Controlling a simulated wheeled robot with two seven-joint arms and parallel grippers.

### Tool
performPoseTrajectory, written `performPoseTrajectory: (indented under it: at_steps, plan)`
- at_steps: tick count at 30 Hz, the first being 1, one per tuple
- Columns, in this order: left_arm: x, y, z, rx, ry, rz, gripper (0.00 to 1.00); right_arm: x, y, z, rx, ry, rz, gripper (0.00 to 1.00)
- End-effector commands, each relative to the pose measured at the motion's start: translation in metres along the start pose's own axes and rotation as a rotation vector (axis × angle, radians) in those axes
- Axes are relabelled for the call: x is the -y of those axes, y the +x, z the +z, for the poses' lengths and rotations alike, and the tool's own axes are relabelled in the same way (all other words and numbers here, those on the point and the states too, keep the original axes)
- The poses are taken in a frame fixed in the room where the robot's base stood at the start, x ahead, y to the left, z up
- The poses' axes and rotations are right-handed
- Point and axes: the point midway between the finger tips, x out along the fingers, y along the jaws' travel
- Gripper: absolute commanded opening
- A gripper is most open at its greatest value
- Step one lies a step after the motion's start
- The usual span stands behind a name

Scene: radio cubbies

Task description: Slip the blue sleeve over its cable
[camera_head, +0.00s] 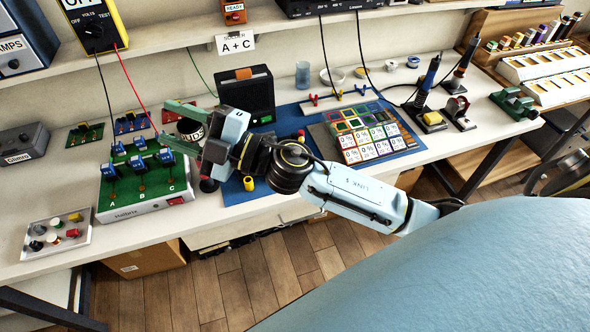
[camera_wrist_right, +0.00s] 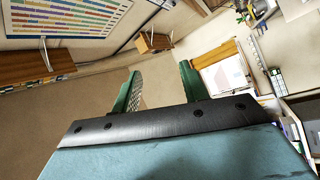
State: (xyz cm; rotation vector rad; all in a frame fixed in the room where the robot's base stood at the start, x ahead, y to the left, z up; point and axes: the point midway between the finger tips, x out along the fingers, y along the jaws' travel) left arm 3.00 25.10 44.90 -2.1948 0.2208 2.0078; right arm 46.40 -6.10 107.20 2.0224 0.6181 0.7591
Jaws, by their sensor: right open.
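I cannot pick out the blue sleeve or its cable with certainty in either view; my right arm hides part of the blue mat (camera_head: 235,190). My right gripper (camera_head: 163,120) has green fingers and points left, above the bench near the green test board (camera_head: 145,185). In the right wrist view the gripper (camera_wrist_right: 158,78) is open with nothing between its fingers; only walls and room fittings show beyond. A small rail with red and blue clips (camera_head: 340,97) stands at the back of the mat. My left gripper is not in view.
A black radio-like box (camera_head: 247,97) stands behind my right gripper. A tray of coloured and white tiles (camera_head: 367,133) lies on the mat. Soldering irons (camera_head: 428,80) stand to the right. A tray of knobs (camera_head: 55,234) is at front left. Leads hang from the yellow meter (camera_head: 95,28).

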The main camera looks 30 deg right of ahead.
Motion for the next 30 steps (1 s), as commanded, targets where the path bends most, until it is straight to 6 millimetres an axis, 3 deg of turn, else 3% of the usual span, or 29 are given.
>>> performPoseTrajectory:
  at_steps: [3, 5, 8, 11, 15, 19, 24, 27, 30]
  plan:
    - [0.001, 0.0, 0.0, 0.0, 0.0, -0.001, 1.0, 0.03, 0.009, -0.019, -0.251, -0.209, -0.237, 0.44]
    - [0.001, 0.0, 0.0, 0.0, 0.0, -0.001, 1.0, 0.049, 0.003, -0.018, -0.347, -0.305, -0.384, 0.44]
    - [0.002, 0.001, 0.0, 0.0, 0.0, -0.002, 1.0, 0.078, -0.018, 0.005, -0.454, -0.453, -0.666, 0.44]
    - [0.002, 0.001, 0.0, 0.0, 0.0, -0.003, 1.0, 0.091, -0.051, 0.049, -0.483, -0.58, -0.982, 0.44]
    - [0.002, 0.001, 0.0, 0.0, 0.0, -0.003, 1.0, 0.074, -0.106, 0.122, -0.398, -0.694, -1.406, 0.44]
    - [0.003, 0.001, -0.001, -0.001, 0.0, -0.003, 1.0, 0.039, -0.149, 0.172, -0.257, -0.733, -1.697, 0.44]
    - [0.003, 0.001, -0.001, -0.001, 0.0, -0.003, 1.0, 0.006, -0.18, 0.2, -0.125, -0.733, -1.888, 0.44]
    - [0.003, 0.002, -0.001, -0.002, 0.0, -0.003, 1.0, 0.008, -0.188, 0.207, -0.103, -0.728, -1.922, 0.44]
    - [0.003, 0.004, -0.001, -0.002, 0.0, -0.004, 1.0, 0.023, -0.193, 0.215, -0.103, -0.726, -1.925, 0.44]
